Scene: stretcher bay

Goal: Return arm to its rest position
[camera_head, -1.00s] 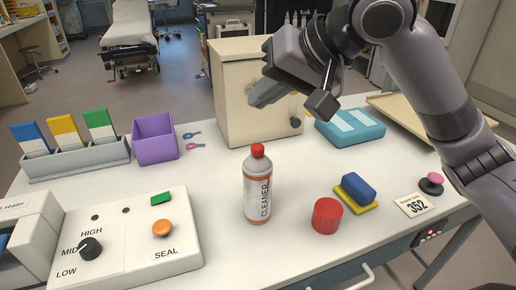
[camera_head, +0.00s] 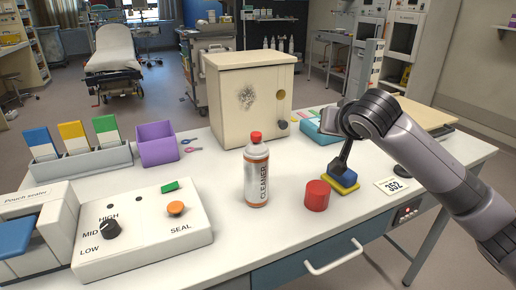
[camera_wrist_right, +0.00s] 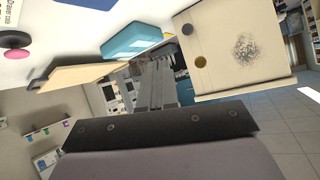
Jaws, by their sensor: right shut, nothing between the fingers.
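My right arm (camera_head: 425,165) comes in from the right of the head view and reaches over the right part of the table. Its wrist is near the blue box, and the fingertips are hidden there. In the right wrist view my right gripper (camera_wrist_right: 157,80) shows two grey fingers close together, shut with nothing between them. They point toward the room beyond the table and touch nothing that I can see. A dark bracket on my wrist covers part of the blue block (camera_head: 331,167) on its yellow pad (camera_head: 344,187). My left gripper is not in view.
A beige cabinet (camera_head: 225,105) with a dark smudge stands at the back. The cleaner bottle (camera_head: 257,178) and red cylinder (camera_head: 317,196) stand in front. The blue box (camera_head: 312,125) and beige tray (camera_head: 425,112) lie at the back right. A sealer panel (camera_head: 145,245) is at front left.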

